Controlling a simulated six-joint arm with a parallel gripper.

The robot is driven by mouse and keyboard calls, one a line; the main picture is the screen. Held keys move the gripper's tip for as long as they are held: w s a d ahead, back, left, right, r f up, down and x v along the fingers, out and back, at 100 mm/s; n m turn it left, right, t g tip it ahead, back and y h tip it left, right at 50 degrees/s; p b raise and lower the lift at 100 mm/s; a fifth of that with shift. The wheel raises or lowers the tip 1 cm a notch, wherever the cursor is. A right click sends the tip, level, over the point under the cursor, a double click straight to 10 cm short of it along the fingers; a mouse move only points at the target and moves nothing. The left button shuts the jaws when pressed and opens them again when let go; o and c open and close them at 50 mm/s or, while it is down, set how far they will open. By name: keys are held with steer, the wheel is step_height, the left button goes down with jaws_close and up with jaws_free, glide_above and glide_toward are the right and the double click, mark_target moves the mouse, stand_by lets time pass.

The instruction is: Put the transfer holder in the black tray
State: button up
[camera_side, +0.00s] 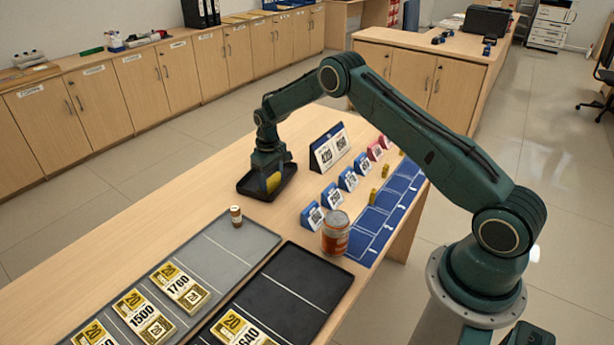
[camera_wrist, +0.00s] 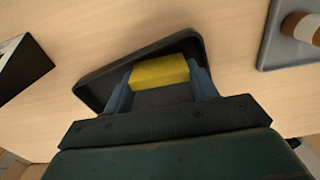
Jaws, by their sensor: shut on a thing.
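My gripper (camera_side: 268,176) points down over the small black tray (camera_side: 246,187) on the wooden counter. It is shut on a yellow block, the transfer holder (camera_side: 274,182), whose yellow face shows between the fingers. In the wrist view the transfer holder (camera_wrist: 160,71) spans the gap between the two blue-grey fingers of my gripper (camera_wrist: 160,80). The black tray (camera_wrist: 190,42) lies around and below it, with its near part hidden by my gripper. I cannot tell whether the holder touches the tray floor.
A blue-and-white sign (camera_side: 328,148) stands right of the tray. A small brown-and-white bottle (camera_side: 236,216) stands on the grey tray (camera_side: 245,235). A larger black tray (camera_side: 315,275), an orange-brown jar (camera_side: 335,233) and small blue signs (camera_side: 332,196) are nearer. Bare counter lies left of the small tray.

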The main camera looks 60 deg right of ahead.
steer(key=shift+f, duration=0.2)
steer(key=o, duration=0.8)
steer(key=shift+r, duration=0.1)
step_height(320, 180, up, 12)
stand_by(0.5)
steer(key=shift+r, duration=0.2)
